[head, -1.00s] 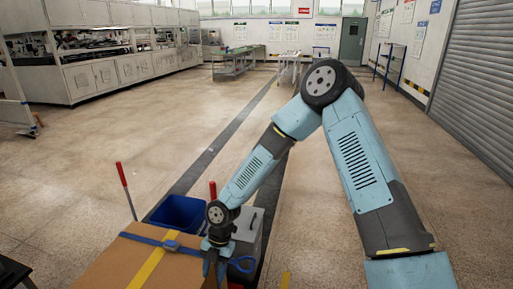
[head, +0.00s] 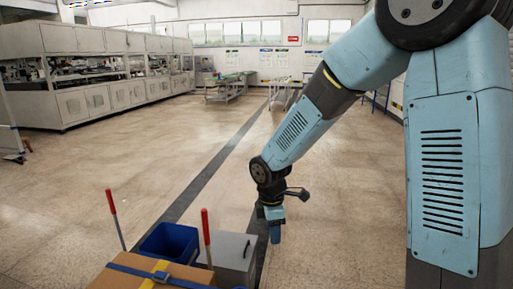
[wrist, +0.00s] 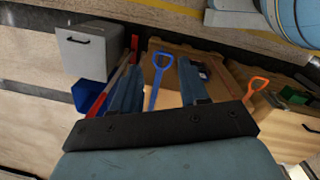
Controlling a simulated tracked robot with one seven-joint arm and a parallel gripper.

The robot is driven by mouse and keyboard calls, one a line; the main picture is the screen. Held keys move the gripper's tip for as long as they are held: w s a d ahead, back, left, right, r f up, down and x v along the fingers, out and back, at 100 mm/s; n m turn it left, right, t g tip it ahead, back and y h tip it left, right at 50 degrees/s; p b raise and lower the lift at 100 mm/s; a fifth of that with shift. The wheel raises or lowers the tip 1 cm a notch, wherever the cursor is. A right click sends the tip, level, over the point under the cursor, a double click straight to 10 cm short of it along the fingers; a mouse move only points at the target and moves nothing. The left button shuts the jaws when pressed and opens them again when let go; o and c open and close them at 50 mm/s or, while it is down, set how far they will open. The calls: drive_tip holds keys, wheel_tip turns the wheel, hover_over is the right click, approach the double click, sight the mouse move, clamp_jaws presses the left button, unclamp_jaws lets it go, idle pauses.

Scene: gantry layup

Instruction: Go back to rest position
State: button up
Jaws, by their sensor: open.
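My gripper (head: 275,232) hangs pointing down at the end of my arm in the head view. It is to the right of the grey box and above the floor beyond the cardboard box. In the wrist view my gripper (wrist: 155,90) shows two blue fingers spread apart with nothing held between them. A blue-handled tool (wrist: 160,72) shows in the gap between the fingers, but lies farther off on the load below.
A cardboard box (head: 190,270) with a blue strap, a blue bin (head: 172,242), a grey lidded box (head: 232,252) and red-handled poles (head: 114,215) stand close below. An orange-handled tool (wrist: 254,88) lies near. Floor beyond is open.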

drive_tip(key=s+d+r+m+t, duration=0.4)
drive_tip(key=s+d+r+m, duration=1.4)
drive_tip(key=r+m, duration=0.2)
drive_tip(key=shift+s+d+r+t+y, duration=0.15)
drive_tip(key=shift+d+r+t+y, duration=0.2)
drive_tip(key=shift+r, duration=0.75)
